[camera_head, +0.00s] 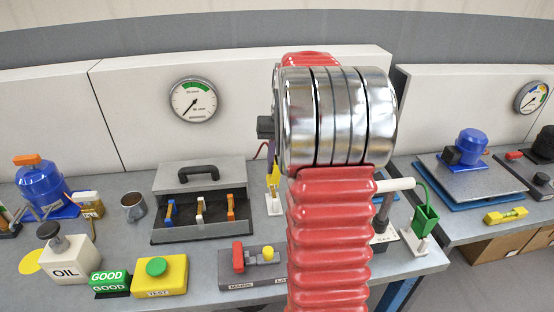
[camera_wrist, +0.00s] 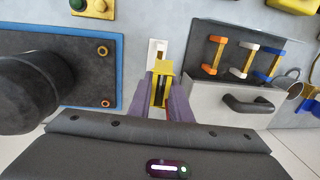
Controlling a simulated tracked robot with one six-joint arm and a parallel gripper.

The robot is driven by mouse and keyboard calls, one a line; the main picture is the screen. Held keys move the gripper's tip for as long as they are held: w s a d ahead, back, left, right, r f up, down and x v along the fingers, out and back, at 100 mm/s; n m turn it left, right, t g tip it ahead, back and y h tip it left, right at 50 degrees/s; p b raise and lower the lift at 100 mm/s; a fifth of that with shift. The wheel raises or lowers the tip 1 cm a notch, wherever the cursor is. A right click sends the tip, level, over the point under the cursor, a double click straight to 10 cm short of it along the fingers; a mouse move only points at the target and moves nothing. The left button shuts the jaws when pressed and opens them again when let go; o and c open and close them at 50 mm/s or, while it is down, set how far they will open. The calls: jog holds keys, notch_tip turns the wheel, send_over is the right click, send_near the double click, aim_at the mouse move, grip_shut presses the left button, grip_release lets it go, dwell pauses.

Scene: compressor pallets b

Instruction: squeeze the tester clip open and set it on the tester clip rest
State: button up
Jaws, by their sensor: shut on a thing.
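My gripper (camera_wrist: 162,98) has two purple fingers, shut on a yellow clip (camera_wrist: 161,84). In the head view the clip (camera_head: 273,175) shows just left of my arm, and most of my gripper is hidden behind the arm. A white rest (camera_wrist: 157,50) lies just beyond the clip in the wrist view. In the head view this rest (camera_head: 273,205) stands on the bench below the clip. I cannot tell whether the clip touches it. A green clip (camera_head: 426,217) with a green cable stands on another white rest at the right.
A grey tool case (camera_head: 200,175) with small handled tools stands left of the rest. A switch box (camera_head: 250,266) lies in front. A blue-edged pallet (camera_wrist: 113,72) with a black cylinder (camera_wrist: 30,95) is beside my gripper. A yellow TEST button (camera_head: 158,275) and OIL can (camera_head: 62,262) stand left.

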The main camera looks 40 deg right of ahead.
aim_at(277, 172)
jog(key=shift+f, duration=1.65)
jog(key=shift+f, duration=0.95)
jog(key=shift+o, duration=1.4)
jog(key=shift+c, duration=1.4)
jog(key=shift+o, duration=0.4)
